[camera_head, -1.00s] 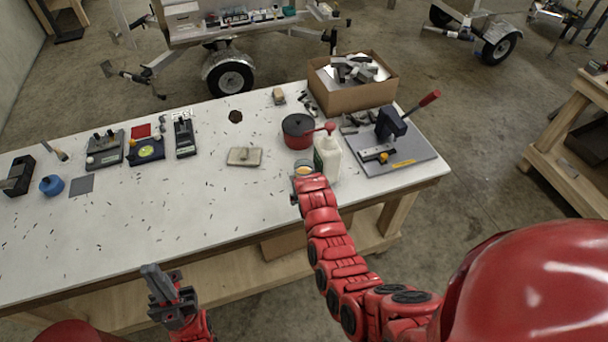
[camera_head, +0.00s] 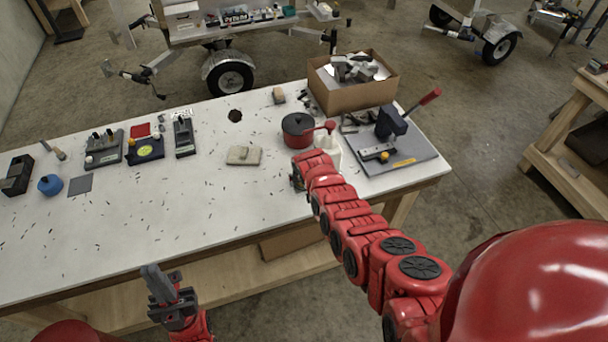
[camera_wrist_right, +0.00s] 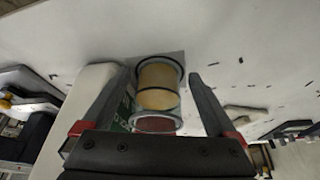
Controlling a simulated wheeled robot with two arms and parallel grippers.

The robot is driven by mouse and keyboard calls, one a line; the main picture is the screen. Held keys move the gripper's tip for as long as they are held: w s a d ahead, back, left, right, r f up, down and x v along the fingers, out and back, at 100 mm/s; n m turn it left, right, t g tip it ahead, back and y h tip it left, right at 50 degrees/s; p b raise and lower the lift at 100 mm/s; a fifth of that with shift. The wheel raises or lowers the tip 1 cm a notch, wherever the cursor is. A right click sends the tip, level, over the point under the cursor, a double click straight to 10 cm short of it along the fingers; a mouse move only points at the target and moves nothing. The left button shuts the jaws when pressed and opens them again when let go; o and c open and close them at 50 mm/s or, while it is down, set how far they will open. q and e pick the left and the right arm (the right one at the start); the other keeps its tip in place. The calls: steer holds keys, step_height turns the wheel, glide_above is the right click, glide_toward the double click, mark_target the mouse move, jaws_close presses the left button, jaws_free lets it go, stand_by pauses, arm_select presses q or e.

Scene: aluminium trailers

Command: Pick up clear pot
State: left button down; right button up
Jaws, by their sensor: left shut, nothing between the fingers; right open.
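The clear pot (camera_wrist_right: 160,88) is a see-through round jar with yellowish contents and a reddish-brown part nearer my palm. In the right wrist view it stands between the two dark fingers of my right gripper (camera_wrist_right: 162,76), which are spread on either side; I cannot tell whether they touch it. In the head view my red right arm hides the pot, and little of the right gripper (camera_head: 297,183) shows at the arm's end over the table. My left gripper (camera_head: 159,282) is shut and empty, in front of the table's near edge.
A white bottle (camera_head: 331,146) stands close beside the right gripper, with a red pan with dark lid (camera_head: 298,129) behind it. A lever tool on a grey plate (camera_head: 410,155) and a cardboard box (camera_head: 360,97) are to the right.

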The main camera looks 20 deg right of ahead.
steer(key=shift+w+d+f+b, duration=0.2)
steer(key=shift+w+b, duration=0.55)
steer(key=shift+b, duration=0.7)
steer(key=shift+w+d+f+b, duration=0.25)
steer(key=shift+w+b, duration=0.55)
steer(key=shift+b, duration=0.65)
steer(key=shift+w+d+f+b, duration=0.2)
steer(key=shift+w+b, duration=0.55)
steer(key=shift+b, duration=0.7)
steer(key=shift+c, duration=0.3)
steer(key=c, duration=1.3)
steer(key=shift+o, duration=0.2)
steer(key=shift+a+r, duration=0.15)
steer(key=shift+r, duration=0.05)
